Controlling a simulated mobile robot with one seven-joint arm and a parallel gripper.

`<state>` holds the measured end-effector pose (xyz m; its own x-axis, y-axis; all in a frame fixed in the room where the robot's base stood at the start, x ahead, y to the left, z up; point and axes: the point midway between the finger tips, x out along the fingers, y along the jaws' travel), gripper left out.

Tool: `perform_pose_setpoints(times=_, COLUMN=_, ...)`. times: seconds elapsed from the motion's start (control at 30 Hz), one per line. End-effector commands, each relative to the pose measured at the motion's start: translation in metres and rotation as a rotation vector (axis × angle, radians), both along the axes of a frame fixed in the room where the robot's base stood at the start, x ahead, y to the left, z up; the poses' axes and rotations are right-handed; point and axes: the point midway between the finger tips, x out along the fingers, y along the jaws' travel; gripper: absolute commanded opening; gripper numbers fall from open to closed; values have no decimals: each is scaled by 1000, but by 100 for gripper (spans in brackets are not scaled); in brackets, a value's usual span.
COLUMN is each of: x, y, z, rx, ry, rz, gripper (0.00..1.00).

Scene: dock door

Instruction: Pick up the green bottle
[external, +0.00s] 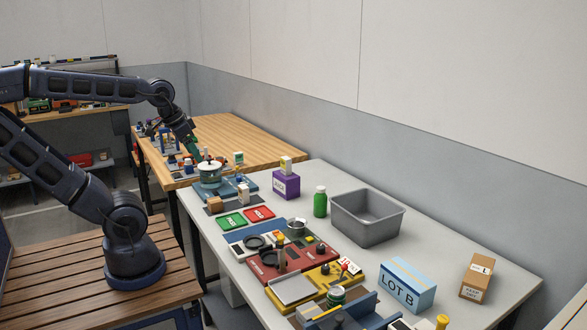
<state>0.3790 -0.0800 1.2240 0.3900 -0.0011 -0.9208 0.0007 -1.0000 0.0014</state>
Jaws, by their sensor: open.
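The green bottle (320,203) stands upright on the light grey table (430,245), just left of the grey bin. It has a white cap.
A grey bin (368,216) stands right beside the bottle. A purple box (286,184) is to its left. Red, blue and yellow fixture boards (293,262) lie in front. A light blue box (406,284) and a brown box (476,278) are at right.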

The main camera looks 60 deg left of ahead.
Motion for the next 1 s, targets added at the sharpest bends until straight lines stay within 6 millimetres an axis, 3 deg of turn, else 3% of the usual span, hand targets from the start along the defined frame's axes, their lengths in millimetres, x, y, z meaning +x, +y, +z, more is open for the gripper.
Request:
perform_pose_setpoints(times=0.23, x=1, y=0, z=0, rx=0, ry=0, rz=-1, gripper=76)
perform_pose_setpoints(times=0.37, x=11, y=-1, z=3, rx=5, ry=7, rz=-21, gripper=76)
perform_pose_setpoints(times=0.73, x=98, y=-8, z=16, rx=34, ry=51, rz=-194, gripper=76)
perform_pose_setpoints(times=1.0, x=171, y=-11, z=10, rx=49, ry=77, rz=-330, gripper=76)
